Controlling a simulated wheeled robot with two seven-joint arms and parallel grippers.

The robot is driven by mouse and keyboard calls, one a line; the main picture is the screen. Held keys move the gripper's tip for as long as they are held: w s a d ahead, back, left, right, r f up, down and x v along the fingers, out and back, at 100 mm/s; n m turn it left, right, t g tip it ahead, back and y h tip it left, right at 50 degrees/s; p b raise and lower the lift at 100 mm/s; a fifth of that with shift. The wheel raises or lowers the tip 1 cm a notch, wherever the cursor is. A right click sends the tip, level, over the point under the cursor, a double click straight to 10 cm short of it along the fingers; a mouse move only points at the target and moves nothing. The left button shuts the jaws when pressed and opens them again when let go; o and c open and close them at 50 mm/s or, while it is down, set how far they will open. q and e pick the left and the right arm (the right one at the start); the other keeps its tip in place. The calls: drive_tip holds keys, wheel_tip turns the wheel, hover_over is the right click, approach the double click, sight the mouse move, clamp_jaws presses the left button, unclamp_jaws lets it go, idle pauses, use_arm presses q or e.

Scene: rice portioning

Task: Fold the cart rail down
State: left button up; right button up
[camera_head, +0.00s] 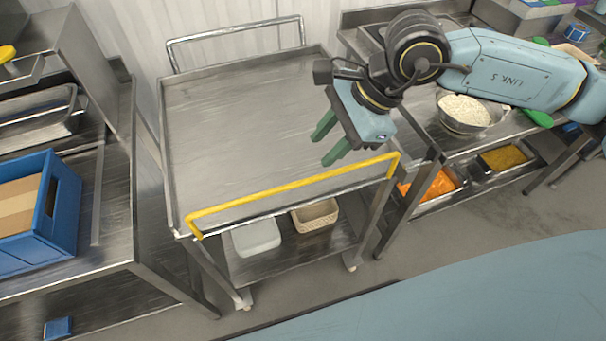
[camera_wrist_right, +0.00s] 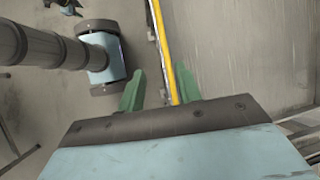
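The steel cart (camera_head: 235,125) stands in the middle of the head view with a bare, flat top. Its yellow rail (camera_head: 290,187) runs along the near edge and stands up from it as a long low loop. My right gripper (camera_head: 329,140) hangs near the right part of the rail, fingers pointing down and left. Its green fingers are apart and empty. In the right wrist view the yellow rail (camera_wrist_right: 162,40) lines up between the open fingertips (camera_wrist_right: 158,78); how far below them it lies I cannot tell. My left gripper is out of view.
A bare metal rail (camera_head: 235,32) stands at the cart's far edge. A white container (camera_head: 256,237) and a beige basket (camera_head: 315,215) sit on the lower shelf. A blue crate (camera_head: 60,225) is on the left bench. A bowl of rice (camera_head: 465,112) stands on the right counter.

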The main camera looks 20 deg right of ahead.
drive_tip(key=d, duration=0.2)
drive_tip(key=h, duration=0.1)
approach(298, 182)
drive_tip(key=x, duration=0.7)
drive_tip(key=shift+a+f+p, duration=0.15)
drive_tip(key=shift+f+p, duration=0.15)
drive_tip(key=shift+f, duration=0.1)
clamp_jaws()
